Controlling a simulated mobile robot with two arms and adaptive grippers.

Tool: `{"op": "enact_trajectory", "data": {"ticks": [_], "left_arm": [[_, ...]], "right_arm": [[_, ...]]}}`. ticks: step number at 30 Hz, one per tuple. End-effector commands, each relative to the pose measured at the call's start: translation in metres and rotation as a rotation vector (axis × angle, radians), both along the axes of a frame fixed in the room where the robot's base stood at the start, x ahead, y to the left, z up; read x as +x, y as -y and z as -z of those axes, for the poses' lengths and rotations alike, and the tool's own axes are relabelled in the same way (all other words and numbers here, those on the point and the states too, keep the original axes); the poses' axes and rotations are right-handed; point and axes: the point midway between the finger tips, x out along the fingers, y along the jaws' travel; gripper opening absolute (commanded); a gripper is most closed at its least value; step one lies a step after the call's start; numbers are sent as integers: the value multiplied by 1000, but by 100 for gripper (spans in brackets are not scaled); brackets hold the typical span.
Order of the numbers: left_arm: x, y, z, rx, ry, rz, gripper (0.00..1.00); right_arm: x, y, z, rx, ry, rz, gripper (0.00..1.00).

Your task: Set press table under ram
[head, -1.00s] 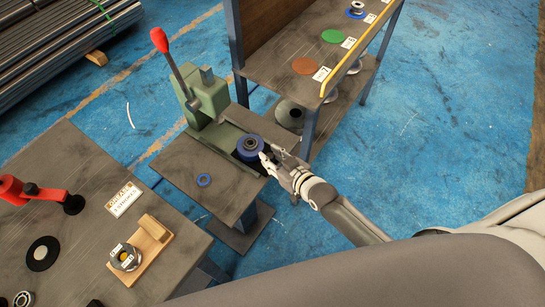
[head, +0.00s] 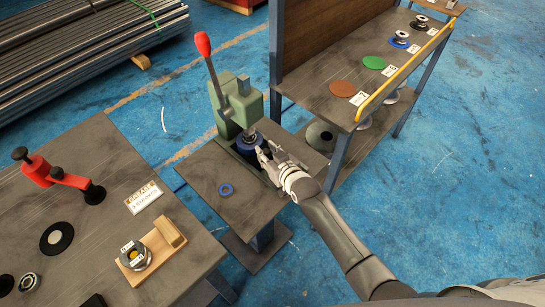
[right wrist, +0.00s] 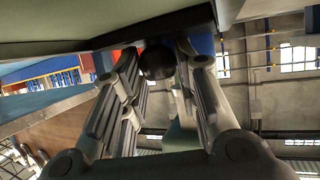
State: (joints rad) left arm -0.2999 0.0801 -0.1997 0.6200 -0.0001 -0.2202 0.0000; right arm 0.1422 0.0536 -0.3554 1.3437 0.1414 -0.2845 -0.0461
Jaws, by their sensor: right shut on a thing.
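A green press (head: 238,105) with a red-tipped lever (head: 208,62) stands at the back of a small dark bench. A blue wheel (head: 245,149) with a metal centre sits low at its front, close under the ram (head: 243,84). Whether it is exactly in line cannot be told. My right gripper (head: 265,156) is at the front right of the wheel. In the right wrist view its fingers (right wrist: 158,75) are shut on a dark round knob (right wrist: 157,62) below a flat surface. The press table itself is mostly hidden by the wheel and gripper. My left gripper is not in view.
A bench at left holds a red tool (head: 55,175), a sign (head: 145,197) and a wooden holder (head: 165,262). A shelf rack (head: 330,75) with coloured discs stands close on the right.

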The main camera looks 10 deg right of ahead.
Motion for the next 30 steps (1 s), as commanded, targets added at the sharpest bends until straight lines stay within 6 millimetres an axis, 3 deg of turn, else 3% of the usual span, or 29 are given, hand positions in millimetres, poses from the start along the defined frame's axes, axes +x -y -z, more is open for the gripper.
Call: {"op": "enact_trajectory", "data": {"ticks": [3, 4, 9, 22, 30], "left_arm": [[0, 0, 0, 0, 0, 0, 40], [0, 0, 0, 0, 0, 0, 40], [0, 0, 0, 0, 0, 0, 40], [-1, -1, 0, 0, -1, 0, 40], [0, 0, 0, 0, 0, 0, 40]], "right_arm": [[1, -1, -2, 4, 4, 0, 0], [1, -1, -3, 4, 4, 0, 31], [1, -1, -2, 3, 3, 0, 50], [-5, 2, -4, 2, 3, 0, 50], [-38, 14, -17, 1, 3, -1, 50]]}}
